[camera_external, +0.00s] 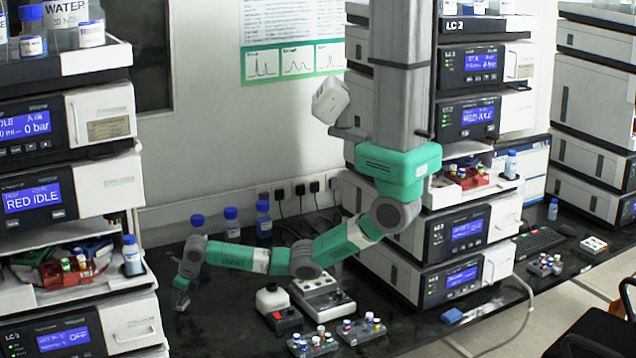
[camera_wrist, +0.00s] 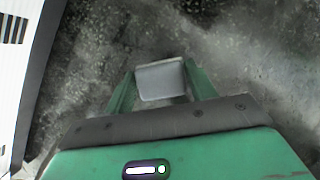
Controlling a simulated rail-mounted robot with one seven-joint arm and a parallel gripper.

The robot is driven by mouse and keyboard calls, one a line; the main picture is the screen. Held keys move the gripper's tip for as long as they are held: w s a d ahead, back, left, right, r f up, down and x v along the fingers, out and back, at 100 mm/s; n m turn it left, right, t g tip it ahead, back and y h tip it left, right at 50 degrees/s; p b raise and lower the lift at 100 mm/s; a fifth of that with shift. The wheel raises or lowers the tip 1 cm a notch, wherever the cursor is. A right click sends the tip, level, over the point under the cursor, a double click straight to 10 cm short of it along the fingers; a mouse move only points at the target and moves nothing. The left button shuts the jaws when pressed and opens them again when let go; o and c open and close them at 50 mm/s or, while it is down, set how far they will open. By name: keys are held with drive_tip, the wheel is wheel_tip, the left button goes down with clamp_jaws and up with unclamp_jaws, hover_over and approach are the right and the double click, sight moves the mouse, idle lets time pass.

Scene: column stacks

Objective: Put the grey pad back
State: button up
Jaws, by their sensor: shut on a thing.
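The grey pad (camera_wrist: 161,80) shows in the wrist view as a small light-grey block between my two green fingers. My gripper (camera_wrist: 158,84) is shut on it, with a finger at each side. Dark, speckled bench top lies beyond the pad. In the external view my gripper (camera_external: 181,300) points down over the black bench, just right of the left instrument stack. The pad is too small and dark to make out there.
The left stack (camera_external: 85,330) stands close to my gripper. Blue-capped bottles (camera_external: 231,223) stand by the wall. A grey device (camera_external: 322,296) and vial racks (camera_external: 314,344) are to the right. A blue pad (camera_external: 451,316) lies near the middle stack (camera_external: 455,235).

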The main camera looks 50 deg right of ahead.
drive_tip(key=shift+f, duration=0.95)
drive_tip(key=shift+r, duration=0.1)
drive_tip(key=o, duration=0.9)
drive_tip(key=shift+s, duration=0.1)
drive_tip(key=shift+r, duration=0.3)
drive_tip(key=p+v, duration=0.4)
drive_tip(key=v, duration=0.7)
drive_tip(key=shift+s+r+p, duration=0.2)
drive_tip(key=shift+p, duration=0.15)
